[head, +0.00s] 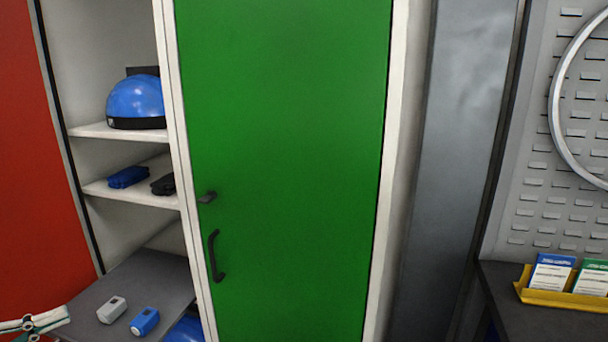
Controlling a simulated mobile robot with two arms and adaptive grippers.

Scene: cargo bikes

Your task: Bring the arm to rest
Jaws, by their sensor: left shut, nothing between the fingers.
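My left gripper (62,316) shows at the bottom left corner of the head view, partly cut off by the frame edge. Its fingers are together with nothing seen between them. It appears in front of the left end of a dark pull-out shelf (150,270); I cannot tell whether it touches the shelf. My right gripper is not in view.
A green door (290,150) with a dark handle (215,256) fills the middle. Left of it, open shelves hold a blue helmet (136,98). A grey device (112,309) and a blue one (145,321) lie on the dark shelf. A yellow card holder (560,298) stands right.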

